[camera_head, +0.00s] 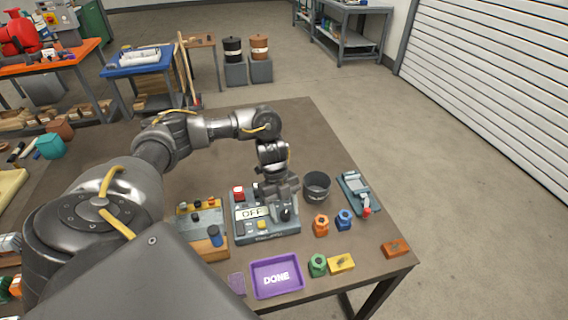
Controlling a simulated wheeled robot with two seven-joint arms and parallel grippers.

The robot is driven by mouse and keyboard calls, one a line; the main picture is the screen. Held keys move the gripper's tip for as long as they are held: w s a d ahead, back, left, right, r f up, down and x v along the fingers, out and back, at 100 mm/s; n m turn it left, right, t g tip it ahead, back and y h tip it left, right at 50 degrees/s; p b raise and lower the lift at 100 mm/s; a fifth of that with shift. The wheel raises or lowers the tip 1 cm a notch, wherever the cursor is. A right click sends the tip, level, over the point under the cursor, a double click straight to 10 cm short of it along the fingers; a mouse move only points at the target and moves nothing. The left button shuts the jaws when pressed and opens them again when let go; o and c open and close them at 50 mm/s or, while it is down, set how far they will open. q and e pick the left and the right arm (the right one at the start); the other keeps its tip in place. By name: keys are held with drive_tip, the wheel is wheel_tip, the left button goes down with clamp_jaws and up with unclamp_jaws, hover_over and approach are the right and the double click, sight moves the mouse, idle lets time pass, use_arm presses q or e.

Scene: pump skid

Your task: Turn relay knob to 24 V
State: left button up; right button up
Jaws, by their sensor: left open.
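A grey relay box (266,236) sits on the brown table, with a display (252,213) reading OFF. A red button (239,192) is at its back left and a yellow button (262,225) near its front. A dark knob (286,214) is at its right side; its pointer and any voltage marks are too small to read. My left gripper (280,200) points down over the right part of the box, close above the knob, with its jaws open. The gripper hides the back right of the box. I cannot tell whether the fingers touch the knob. My right gripper is not in view.
A dark round bowl (316,185) and a grey-blue device (358,193) stand right of the box. A small panel (203,216) is close on its left. A purple DONE tray (277,277) and several nuts and blocks, including a yellow block (341,263), lie in front.

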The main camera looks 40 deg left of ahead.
use_arm(q)
drive_tip(key=v, duration=1)
drive_tip(key=shift+a+r+p, duration=0.15)
drive_tip(key=shift+r+p, duration=0.25)
drive_tip(key=shift+p, duration=0.05)
